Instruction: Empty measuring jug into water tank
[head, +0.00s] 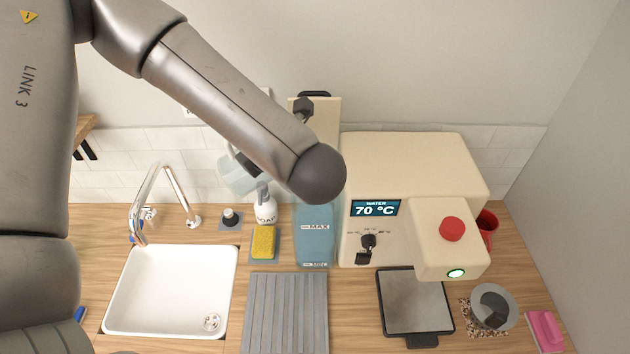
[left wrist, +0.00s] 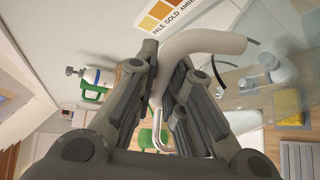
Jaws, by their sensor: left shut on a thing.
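My left gripper (left wrist: 168,78) is shut on the pale curved handle of the measuring jug (left wrist: 215,41). In the head view the clear jug (head: 236,177) hangs above the counter behind the soap bottle, left of the water tank; it looks tilted. My forearm covers most of the gripper and part of the jug, and I cannot tell how much water is inside. The blue translucent water tank (head: 314,243), with MAX and MIN marks, stands against the left side of the beige machine. My arm hides part of its top. My right gripper is in neither view.
The beige machine (head: 415,165) stands right of the tank, with a drip tray (head: 413,300) in front. A soap bottle (head: 265,209), yellow sponge (head: 264,241) and grey draining mat (head: 286,312) are left of the tank. The sink (head: 170,285) with its tap (head: 148,195) is further left.

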